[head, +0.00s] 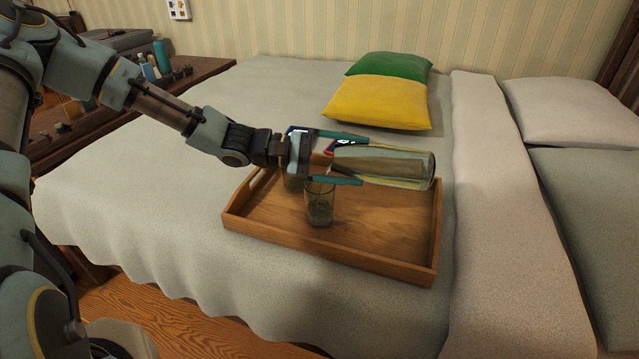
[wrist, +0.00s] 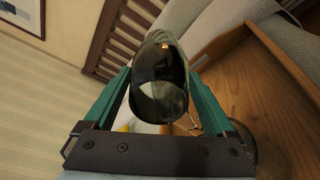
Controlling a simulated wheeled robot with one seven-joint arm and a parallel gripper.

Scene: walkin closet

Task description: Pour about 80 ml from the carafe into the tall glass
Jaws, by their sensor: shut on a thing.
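My gripper (head: 364,161) has its teal fingers shut on the glass carafe (head: 400,166). The carafe is tipped to nearly horizontal above the tray, its base to the right. In the wrist view the carafe (wrist: 160,75) shows between the fingers with its open mouth toward the camera. A clear glass (head: 320,207) stands upright on the tray just below the carafe's mouth end. A second glass (head: 291,183) stands behind it, mostly hidden by my gripper. I cannot tell which is taller. A thin pale streak shows near the mouth; I cannot tell if it is liquid.
The wooden tray (head: 400,255) with raised sides lies on the grey bed (head: 130,190); its right part is clear. A yellow pillow (head: 380,103) and a green pillow (head: 390,66) lie behind. A dresser (head: 190,80) with bottles is at the left.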

